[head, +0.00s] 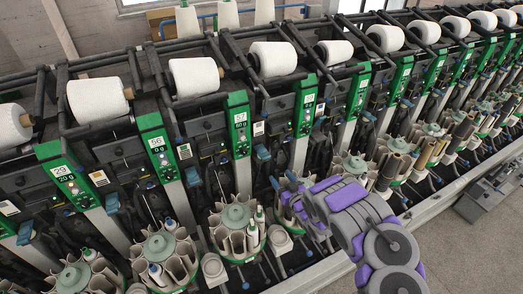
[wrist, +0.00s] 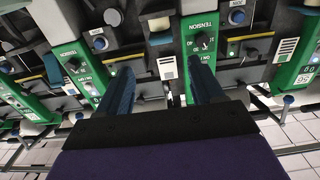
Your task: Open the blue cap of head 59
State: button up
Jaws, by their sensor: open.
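My gripper (head: 287,186) is low in front of the winder, right of centre in the head view, beside the pockets of one head. In the wrist view its two dark blue fingers are spread apart with nothing between them (wrist: 160,70). They point at the machine front, near a green panel marked TENSION (wrist: 201,42). Small blue parts show on the heads, such as one (head: 263,152) left of my gripper and a round blue knob (wrist: 237,17) in the wrist view.
White yarn cones (head: 273,59) line the top of the machine. Round bobbin magazines (head: 237,222) stand along its lower front, close to my arm. A rail (head: 440,205) edges the base, with free grey floor (head: 450,250) at the lower right.

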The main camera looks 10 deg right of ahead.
aim_at(266, 155)
jog(key=b+x, duration=0.9)
jog(key=x, duration=0.5)
jog(key=shift+w+a+f, duration=0.1)
jog(key=shift+w+f, duration=0.1)
jog(key=shift+w+a+f+b, duration=0.1)
jog(key=shift+w+a+b, duration=0.05)
jog(key=shift+w+b, duration=0.25)
jog(key=shift+b+x, duration=0.75)
jog(key=shift+x, duration=0.1)
jog(key=shift+r, duration=0.25)
jog(key=shift+c, duration=0.4)
jog(key=c, duration=1.1)
jog(key=shift+r, duration=0.1)
